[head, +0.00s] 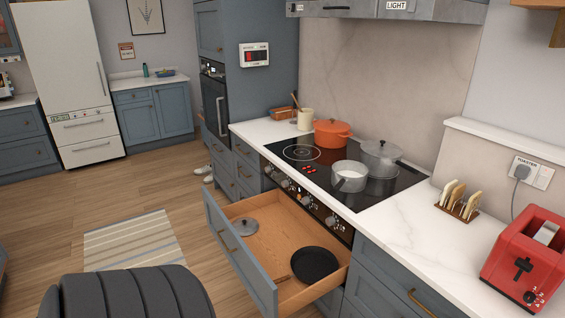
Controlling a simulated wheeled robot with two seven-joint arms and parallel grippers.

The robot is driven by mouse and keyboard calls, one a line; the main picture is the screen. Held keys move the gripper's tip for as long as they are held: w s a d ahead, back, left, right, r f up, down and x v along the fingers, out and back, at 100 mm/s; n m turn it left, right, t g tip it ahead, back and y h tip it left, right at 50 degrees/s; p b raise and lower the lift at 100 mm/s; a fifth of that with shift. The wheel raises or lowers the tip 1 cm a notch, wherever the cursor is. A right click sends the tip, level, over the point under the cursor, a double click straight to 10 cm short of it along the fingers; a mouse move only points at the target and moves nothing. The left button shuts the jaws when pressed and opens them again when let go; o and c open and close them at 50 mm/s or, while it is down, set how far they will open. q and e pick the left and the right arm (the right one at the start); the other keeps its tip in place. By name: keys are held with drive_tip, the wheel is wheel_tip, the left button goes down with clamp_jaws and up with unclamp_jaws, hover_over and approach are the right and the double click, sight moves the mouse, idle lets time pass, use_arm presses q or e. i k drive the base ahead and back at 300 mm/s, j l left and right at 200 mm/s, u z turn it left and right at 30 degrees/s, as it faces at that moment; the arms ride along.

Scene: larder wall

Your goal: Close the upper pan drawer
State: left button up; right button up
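The upper pan drawer (292,262) under the hob stands pulled far out into the room. Its blue-grey front panel (238,256) faces left, with a brass bar handle on it. Neither of my grippers shows in the head view, so nothing of mine is seen touching the drawer.
A dark grey padded seat (130,293) stands at the bottom left, close to the drawer front. A striped rug (129,240) lies on the wooden floor. Pots, including an orange one (332,134), stand on the hob. A red toaster (526,257) is at right.

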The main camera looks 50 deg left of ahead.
sight(263, 257)
drive_tip(key=u, duration=2.1)
